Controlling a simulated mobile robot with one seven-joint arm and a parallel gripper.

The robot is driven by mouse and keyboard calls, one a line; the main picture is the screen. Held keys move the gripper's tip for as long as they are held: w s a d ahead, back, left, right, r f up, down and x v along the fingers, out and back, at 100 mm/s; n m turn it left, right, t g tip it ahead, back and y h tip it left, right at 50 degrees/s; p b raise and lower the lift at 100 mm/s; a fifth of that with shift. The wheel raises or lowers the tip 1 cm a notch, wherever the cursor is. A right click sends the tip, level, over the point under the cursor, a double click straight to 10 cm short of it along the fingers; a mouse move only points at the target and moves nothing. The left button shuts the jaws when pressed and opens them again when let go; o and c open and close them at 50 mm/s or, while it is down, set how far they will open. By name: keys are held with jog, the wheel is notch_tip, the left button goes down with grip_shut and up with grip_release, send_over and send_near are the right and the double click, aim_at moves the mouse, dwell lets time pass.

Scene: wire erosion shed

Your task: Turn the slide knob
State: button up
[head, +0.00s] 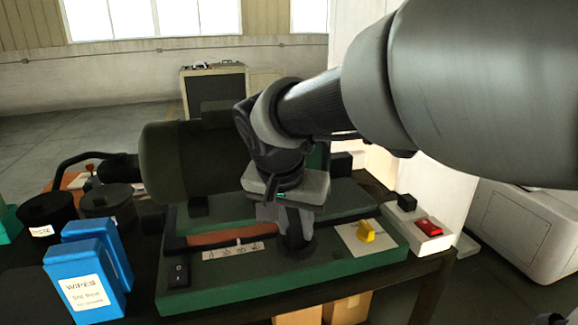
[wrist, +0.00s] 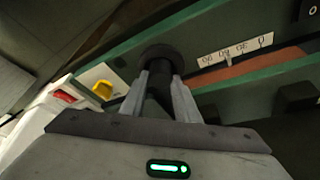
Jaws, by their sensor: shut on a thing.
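The slide knob (head: 297,244) is a dark round knob on the front of a green machine bed (head: 262,275) in the head view. It also shows in the wrist view (wrist: 158,54), just beyond the fingertips. My gripper (head: 288,222) reaches down to it, with its fingers shut on the knob's dark stem; it also shows in the wrist view (wrist: 161,85). A white scale strip (head: 232,251) with marks lies left of the knob, below an orange-brown strip (head: 221,235). The fingers hide part of the knob.
A yellow knob (head: 366,231) on a white plate and a box with a red switch (head: 428,227) stand to the right. A black rocker switch (head: 178,271) is at the bed's left end. Blue wipes boxes (head: 83,279) and dark round containers (head: 48,208) stand farther left.

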jog(key=shift+m+b, duration=0.35)
jog(key=shift+m, duration=0.25)
jog(key=shift+a+h, duration=0.1)
jog(key=shift+h, duration=0.2)
jog(key=o, duration=1)
jog(key=shift+o, duration=0.2)
